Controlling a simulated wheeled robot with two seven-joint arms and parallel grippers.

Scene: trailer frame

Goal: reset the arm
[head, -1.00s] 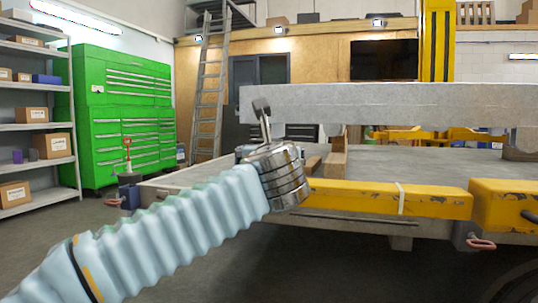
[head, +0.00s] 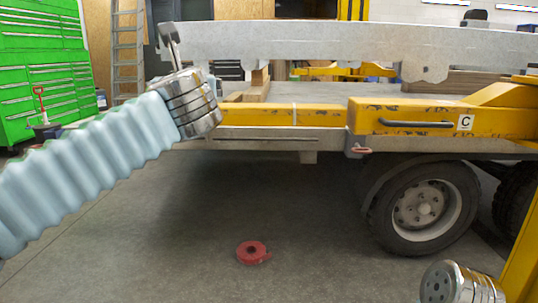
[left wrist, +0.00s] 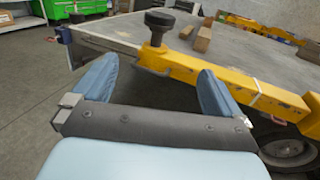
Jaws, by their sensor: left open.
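My left arm comes in from the left in the head view, in a pale blue sleeve with a metal wrist. Its left gripper (head: 168,42) points up in front of the trailer's grey beam (head: 330,42). In the left wrist view its two blue fingers are wide apart, with nothing between them. Beyond them are a black knob (left wrist: 160,19) and the trailer's yellow rail (left wrist: 225,80); I cannot tell the exact gap. At the bottom right of the head view is a metal joint, apparently of my right arm; no right fingers show.
The trailer's yellow rail (head: 400,117) and wheel (head: 424,208) stand ahead and right. A red disc (head: 253,252) lies on the floor. A green cabinet (head: 45,65) and a ladder (head: 127,45) are at the back left. The floor in the middle is mostly clear.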

